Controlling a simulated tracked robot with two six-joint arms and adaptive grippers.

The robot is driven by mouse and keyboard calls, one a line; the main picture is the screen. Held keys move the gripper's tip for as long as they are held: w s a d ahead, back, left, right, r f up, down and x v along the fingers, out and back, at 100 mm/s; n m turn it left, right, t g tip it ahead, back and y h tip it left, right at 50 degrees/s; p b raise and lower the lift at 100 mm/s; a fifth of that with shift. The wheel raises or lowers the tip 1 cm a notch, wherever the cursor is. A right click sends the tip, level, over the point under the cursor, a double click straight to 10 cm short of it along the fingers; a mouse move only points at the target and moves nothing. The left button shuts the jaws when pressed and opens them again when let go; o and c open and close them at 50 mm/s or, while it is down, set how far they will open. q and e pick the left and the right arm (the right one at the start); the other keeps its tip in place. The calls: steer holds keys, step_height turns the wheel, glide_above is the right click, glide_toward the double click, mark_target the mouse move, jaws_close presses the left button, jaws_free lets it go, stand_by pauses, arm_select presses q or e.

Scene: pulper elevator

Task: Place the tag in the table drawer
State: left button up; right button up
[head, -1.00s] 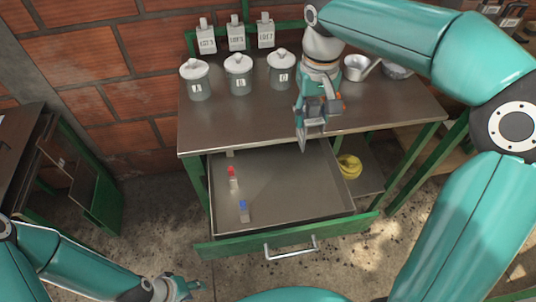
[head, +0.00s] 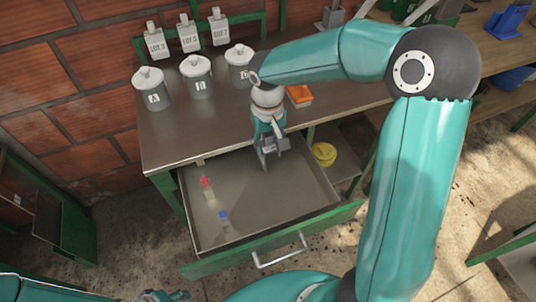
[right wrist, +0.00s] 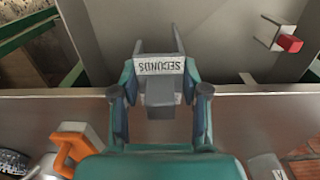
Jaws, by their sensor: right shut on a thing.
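My right gripper (head: 267,160) points down over the back right part of the open table drawer (head: 290,221), just past the table's front edge. In the right wrist view the gripper (right wrist: 158,60) is shut on a small tag (right wrist: 159,66) with a white face reading SECONDS, upside down in the picture. The tag is hard to make out in the head view, and its height above the drawer floor cannot be told. My left gripper (head: 160,296) shows only in part at the bottom edge of the head view; its fingers are unclear.
The drawer's right half is clear.

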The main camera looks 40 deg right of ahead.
steer(key=shift+f, duration=2.6)
steer(key=o, duration=1.1)
steer(key=shift+r, duration=0.1)
step_height(320, 180, up, 12)
steer(key=shift+a+f+p, duration=0.1)
steer(key=shift+p, duration=0.3)
